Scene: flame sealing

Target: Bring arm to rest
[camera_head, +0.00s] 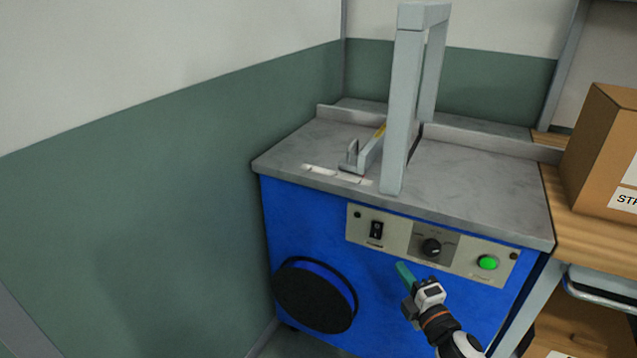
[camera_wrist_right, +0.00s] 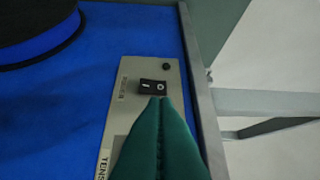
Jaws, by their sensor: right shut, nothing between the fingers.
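My right gripper (camera_head: 404,271) is in front of the blue machine (camera_head: 300,225), just below its grey control panel (camera_head: 401,245). Its green fingers are shut with nothing between them. In the right wrist view the closed fingertips (camera_wrist_right: 160,102) appear right by the black rocker switch (camera_wrist_right: 153,87); whether they touch it cannot be told there. In the head view the fingers are apart from the switch (camera_head: 376,230), lower and to its right. The panel also carries a black knob (camera_head: 431,247) and a lit green button (camera_head: 487,262). My left gripper is not in view.
A grey arch (camera_head: 403,110) stands on the machine's grey top (camera_head: 480,185). A cardboard box (camera_head: 597,150) sits on a wooden table (camera_head: 580,235) at the right. A black round reel (camera_head: 312,297) is on the machine's front. A green and white wall (camera_head: 130,200) is at the left.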

